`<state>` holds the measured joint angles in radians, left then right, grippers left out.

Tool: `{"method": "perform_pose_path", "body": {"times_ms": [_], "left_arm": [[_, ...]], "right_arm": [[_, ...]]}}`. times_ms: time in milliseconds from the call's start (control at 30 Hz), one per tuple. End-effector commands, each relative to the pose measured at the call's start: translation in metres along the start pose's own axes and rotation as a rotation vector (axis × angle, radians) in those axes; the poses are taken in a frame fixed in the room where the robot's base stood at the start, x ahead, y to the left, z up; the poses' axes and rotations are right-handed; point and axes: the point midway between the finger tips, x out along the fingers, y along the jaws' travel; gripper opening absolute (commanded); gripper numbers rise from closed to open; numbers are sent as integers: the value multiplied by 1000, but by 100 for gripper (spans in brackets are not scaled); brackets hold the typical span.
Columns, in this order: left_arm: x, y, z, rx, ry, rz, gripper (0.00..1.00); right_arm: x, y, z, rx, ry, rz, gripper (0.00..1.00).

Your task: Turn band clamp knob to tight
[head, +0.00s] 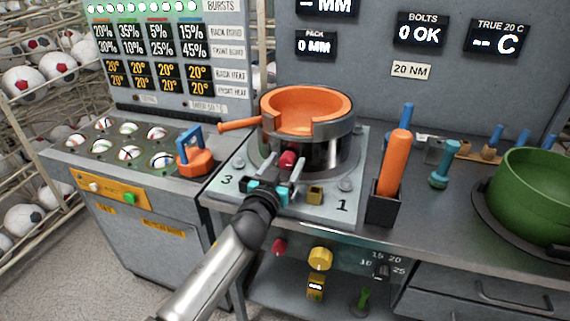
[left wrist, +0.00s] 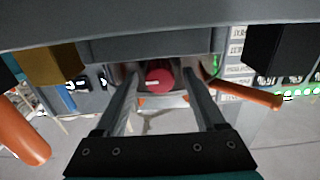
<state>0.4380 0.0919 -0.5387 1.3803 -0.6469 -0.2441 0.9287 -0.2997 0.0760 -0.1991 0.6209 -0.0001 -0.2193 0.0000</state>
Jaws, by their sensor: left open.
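The band clamp knob is a small red knob (head: 288,159) on the front of the round press pot (head: 322,150). In the left wrist view the red knob (left wrist: 159,79) shows between my two fingers, a little beyond the tips. My left gripper (head: 284,172) is open, with one finger on each side of the knob. I cannot tell whether either finger touches it. The pot is lined in orange and has a notch at its front and an orange handle (head: 240,125) to the left. My right gripper is in neither view.
An orange-handled tool stands in a black holder (head: 384,203) to the right. A green pot (head: 540,195) sits farther right. A blue-handled orange piece (head: 195,160) rests on the left cabinet. A brass block (head: 315,194) lies on the plate near my gripper.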

Motion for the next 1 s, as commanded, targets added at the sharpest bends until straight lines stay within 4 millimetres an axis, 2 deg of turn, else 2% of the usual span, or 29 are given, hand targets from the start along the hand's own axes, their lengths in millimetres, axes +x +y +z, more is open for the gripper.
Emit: {"method": "perform_pose_path", "body": {"times_ms": [100, 733, 1000], "left_arm": [[0, 0, 0, 0, 0, 0, 70], [0, 0, 0, 0, -1, 0, 0], [0, 0, 0, 5, -1, 0, 0]], "right_arm": [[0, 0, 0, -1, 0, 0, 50], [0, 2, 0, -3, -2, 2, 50], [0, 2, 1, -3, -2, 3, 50]]}}
